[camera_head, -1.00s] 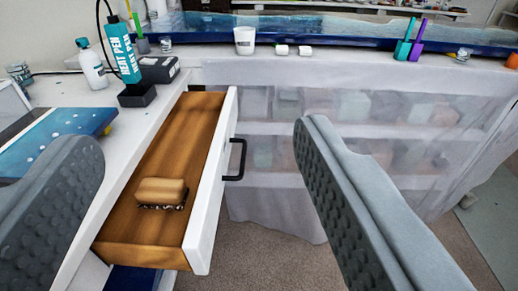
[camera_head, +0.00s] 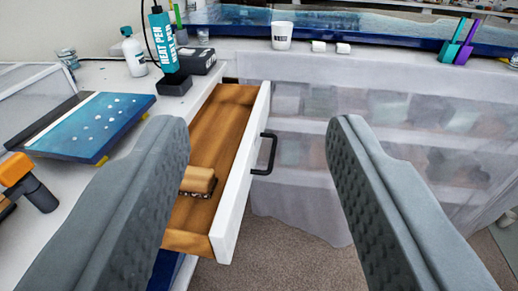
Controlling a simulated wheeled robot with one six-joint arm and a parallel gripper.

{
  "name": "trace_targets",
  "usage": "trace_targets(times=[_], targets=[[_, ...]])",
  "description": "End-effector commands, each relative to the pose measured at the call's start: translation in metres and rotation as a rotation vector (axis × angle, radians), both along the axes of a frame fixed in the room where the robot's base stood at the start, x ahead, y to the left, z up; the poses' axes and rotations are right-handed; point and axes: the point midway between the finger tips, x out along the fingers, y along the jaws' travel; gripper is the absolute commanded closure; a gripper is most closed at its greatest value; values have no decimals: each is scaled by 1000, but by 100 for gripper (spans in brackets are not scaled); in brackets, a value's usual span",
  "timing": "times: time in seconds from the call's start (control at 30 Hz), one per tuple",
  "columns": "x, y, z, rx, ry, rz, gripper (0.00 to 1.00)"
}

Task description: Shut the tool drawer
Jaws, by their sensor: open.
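The tool drawer (camera_head: 241,170) is pulled out from the white bench, with a wooden inside and a white front. A black handle (camera_head: 268,154) sits on its front face, which looks to the right. A wooden-backed brush (camera_head: 198,180) lies in the drawer, partly hidden behind my left finger. My gripper (camera_head: 258,140) is open and empty, with one finger over the drawer's left side and the other to the right of the handle. The drawer front and handle show between the fingers. I cannot tell how far the fingertips are from them.
A shelf unit under translucent sheeting (camera_head: 400,120) stands behind. Carpet (camera_head: 300,262) is clear right of the drawer.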

Motion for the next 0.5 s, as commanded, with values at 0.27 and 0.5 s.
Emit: trace_targets(times=[0.27, 0.5], targets=[[39, -12, -23, 174, 173, -51, 100], [82, -27, -56, 419, 389, -134, 100]])
